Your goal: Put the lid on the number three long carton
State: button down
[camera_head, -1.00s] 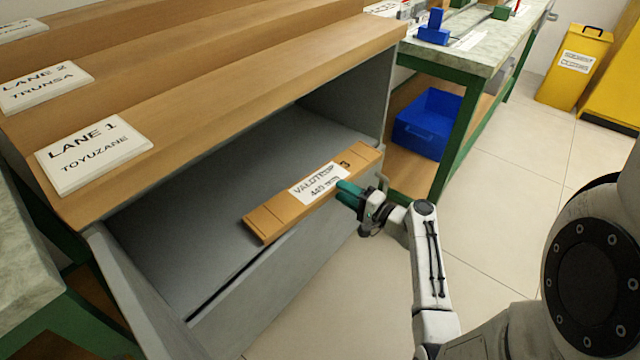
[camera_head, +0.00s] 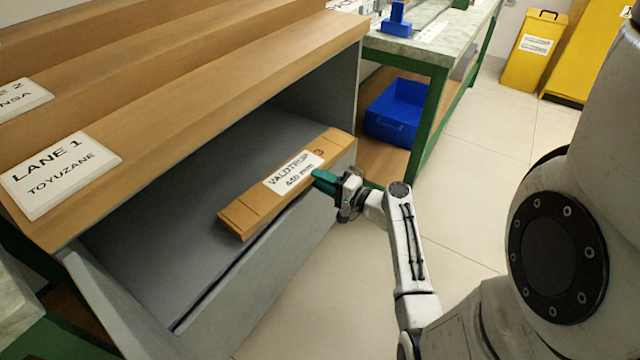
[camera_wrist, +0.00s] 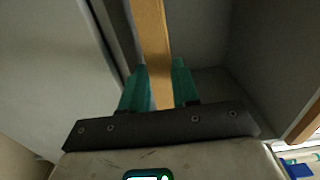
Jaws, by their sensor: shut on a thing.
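A long, narrow brown carton (camera_head: 252,208) lies slantwise over the open grey compartment in the head view. I cannot tell a separate lid from the carton body. My gripper (camera_head: 320,180) is at the carton's near long side, right of the label, with its teal fingers shut on it. In the wrist view a brown bar (camera_wrist: 150,30) runs away between the two teal fingertips (camera_wrist: 158,72). The carton's underside is hidden.
The grey compartment (camera_head: 165,240) has low walls under a stepped wooden rack with a LANE 1 TOYUZANE sign (camera_head: 60,172). A green-framed bench (camera_head: 435,100) with a blue bin (camera_head: 397,112) stands behind at right. Yellow bins (camera_head: 532,55) stand farther back. Floor at right is open.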

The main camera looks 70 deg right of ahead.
jog(key=s+a+r+p, duration=0.2)
jog(key=s+r, duration=0.2)
jog(key=s, duration=0.2)
jog(key=s+a+r+p, duration=0.2)
jog(key=s+r+p, duration=0.1)
jog(key=s+r, duration=0.2)
jog(key=shift+s+r, duration=0.3)
jog(key=shift+s, duration=0.85)
